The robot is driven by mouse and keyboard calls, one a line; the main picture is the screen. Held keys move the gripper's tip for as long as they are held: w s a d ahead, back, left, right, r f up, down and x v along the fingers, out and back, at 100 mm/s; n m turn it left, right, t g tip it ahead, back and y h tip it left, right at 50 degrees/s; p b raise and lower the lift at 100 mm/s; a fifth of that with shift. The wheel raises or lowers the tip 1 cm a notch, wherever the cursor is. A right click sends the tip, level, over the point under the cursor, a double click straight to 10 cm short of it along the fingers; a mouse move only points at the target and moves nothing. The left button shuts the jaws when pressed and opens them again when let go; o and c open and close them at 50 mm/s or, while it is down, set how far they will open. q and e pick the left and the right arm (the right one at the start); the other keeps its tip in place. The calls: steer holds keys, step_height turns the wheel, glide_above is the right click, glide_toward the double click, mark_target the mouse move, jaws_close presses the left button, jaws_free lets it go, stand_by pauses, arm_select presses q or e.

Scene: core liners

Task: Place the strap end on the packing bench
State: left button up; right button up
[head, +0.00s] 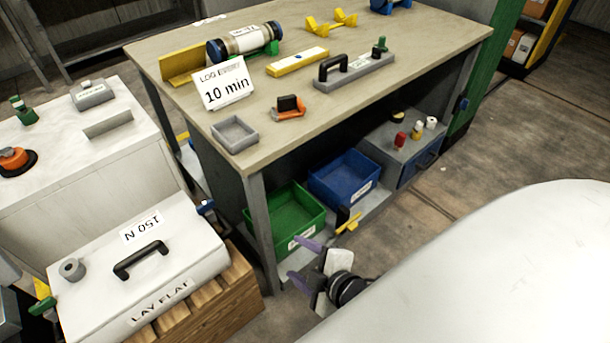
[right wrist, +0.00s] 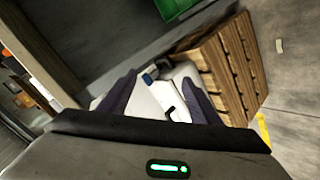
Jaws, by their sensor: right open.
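My right gripper (head: 303,263) is open and empty, with two purple fingers spread beside the front leg of the bench, right of the white case. In the right wrist view its fingers (right wrist: 159,80) frame part of the white case (right wrist: 142,102). The white case (head: 145,265), marked LAY FLAT and 150 N, lies on a wooden pallet. A small blue piece (head: 205,207) at its far right corner may be the strap end; I cannot tell for sure. It also shows between the fingers (right wrist: 149,77). The beige-topped bench (head: 290,140) stands behind. My left gripper is not in view.
Green (head: 285,222) and blue (head: 345,180) bins sit below. The benchtop's front right is clear.

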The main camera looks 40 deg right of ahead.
steer(key=s+a+f+m+g+y, duration=0.2)
steer(key=s+a+f+m, duration=0.3)
steer(key=s+m, duration=0.3)
steer(key=shift+s+a+f+m+g, duration=0.2)
steer(key=shift+s+a+m+g, duration=0.25)
steer(key=shift+s, duration=0.3)
steer(key=shift+c, duration=0.2)
